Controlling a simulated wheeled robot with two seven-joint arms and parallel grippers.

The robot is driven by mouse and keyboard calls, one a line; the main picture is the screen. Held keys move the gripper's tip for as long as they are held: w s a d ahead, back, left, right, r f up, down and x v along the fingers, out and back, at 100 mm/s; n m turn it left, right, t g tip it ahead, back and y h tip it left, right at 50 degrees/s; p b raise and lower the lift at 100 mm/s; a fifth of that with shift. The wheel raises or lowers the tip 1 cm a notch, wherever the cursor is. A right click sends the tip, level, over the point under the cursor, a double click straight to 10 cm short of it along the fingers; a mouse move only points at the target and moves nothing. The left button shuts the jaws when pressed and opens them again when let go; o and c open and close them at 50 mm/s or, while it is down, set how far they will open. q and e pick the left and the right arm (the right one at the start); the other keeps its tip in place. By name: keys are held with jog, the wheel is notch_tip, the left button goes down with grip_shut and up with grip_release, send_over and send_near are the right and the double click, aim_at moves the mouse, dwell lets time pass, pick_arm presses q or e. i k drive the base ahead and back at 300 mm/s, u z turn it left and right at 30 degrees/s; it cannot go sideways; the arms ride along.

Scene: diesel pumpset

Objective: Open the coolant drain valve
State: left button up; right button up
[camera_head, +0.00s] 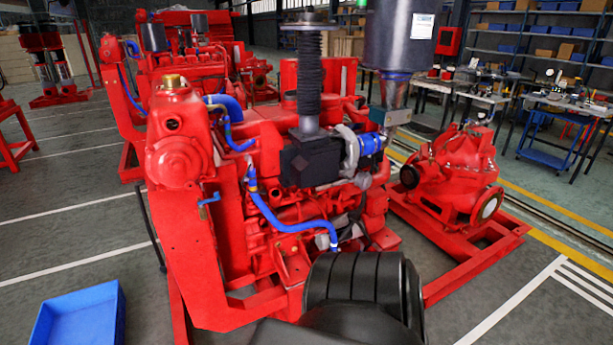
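The red diesel pumpset (270,190) stands in the middle of the view. A small blue lever handle (209,199) sits on the side of its red front housing (185,235), below the round red cover (176,160). This handle looks like the coolant drain valve. It lies roughly level, with its left end bent down. The frame is too coarse to tell whether the valve is open or shut. Nothing touches the handle. I see neither my left nor my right gripper in this view.
A blue open bin (82,317) stands on the floor at the lower left. A dark ribbed shape (355,280) covers the bottom middle. Blue hoses (290,226) run along the engine. A red pump (462,175) stands to the right.

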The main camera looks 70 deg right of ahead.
aim_at(216, 195)
jog(key=z, duration=0.6)
jog(key=k, duration=0.8)
jog(key=z, duration=0.45)
jog(key=i, duration=0.75)
jog(key=z, duration=0.5)
jog(key=k, duration=0.65)
jog(key=z, duration=0.15)
jog(key=i, duration=1.5)
jog(key=u, duration=0.65)
